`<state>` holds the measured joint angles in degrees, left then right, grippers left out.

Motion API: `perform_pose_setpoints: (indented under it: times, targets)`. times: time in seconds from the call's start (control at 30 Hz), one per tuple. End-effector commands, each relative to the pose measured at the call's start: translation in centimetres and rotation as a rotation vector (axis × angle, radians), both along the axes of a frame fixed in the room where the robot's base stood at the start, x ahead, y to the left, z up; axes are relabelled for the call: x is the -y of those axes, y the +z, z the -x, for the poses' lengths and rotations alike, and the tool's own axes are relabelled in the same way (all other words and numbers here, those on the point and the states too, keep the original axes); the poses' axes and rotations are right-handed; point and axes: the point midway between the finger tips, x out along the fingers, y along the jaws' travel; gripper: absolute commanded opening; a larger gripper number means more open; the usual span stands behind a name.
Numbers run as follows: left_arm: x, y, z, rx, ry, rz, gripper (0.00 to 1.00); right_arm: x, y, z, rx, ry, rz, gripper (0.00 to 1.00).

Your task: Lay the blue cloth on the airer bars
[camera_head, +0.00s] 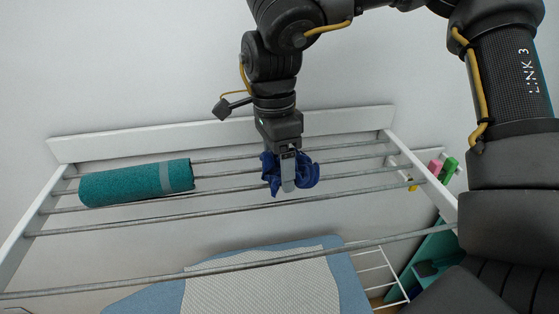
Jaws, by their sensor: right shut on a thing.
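The blue cloth (307,170) is a crumpled dark blue bundle in the head view. My right gripper (288,184) points down and is shut on the cloth, which bulges out on both sides of the fingers. Cloth and gripper appear over the middle of the airer bars (230,189), several grey metal rods in a white frame. Whether the cloth touches the bars cannot be told. My left gripper does not show.
A rolled teal towel (135,183) lies across the bars at the left. An ironing board (265,285) is below. Pink and green items (449,169) sit at the right beside the frame. The bars between towel and cloth are clear.

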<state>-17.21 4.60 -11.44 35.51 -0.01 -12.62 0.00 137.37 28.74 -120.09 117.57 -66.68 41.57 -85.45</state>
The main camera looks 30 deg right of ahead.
Motion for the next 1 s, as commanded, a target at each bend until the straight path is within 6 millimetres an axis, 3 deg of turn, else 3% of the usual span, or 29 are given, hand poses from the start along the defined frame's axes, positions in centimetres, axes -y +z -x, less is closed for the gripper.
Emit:
perform_pose_setpoints:
  times: [0.03,0.07,0.27,0.63,1.0]
  targets:
    - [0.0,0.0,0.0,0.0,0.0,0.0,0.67,0.0,0.0,0.0,0.0,0.0,0.0,0.53]
    - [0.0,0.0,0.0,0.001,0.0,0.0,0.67,0.0,0.0,0.0,0.0,0.0,0.0,0.75]
    - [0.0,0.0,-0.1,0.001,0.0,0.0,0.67,0.0,0.0,0.0,0.0,0.0,0.0,1.0]
    - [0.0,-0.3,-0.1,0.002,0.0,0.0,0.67,0.0,0.7,-0.2,0.003,-0.001,0.0,1.0]
    - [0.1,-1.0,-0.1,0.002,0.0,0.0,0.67,0.0,7.7,-1.1,0.003,-0.002,0.0,1.0]
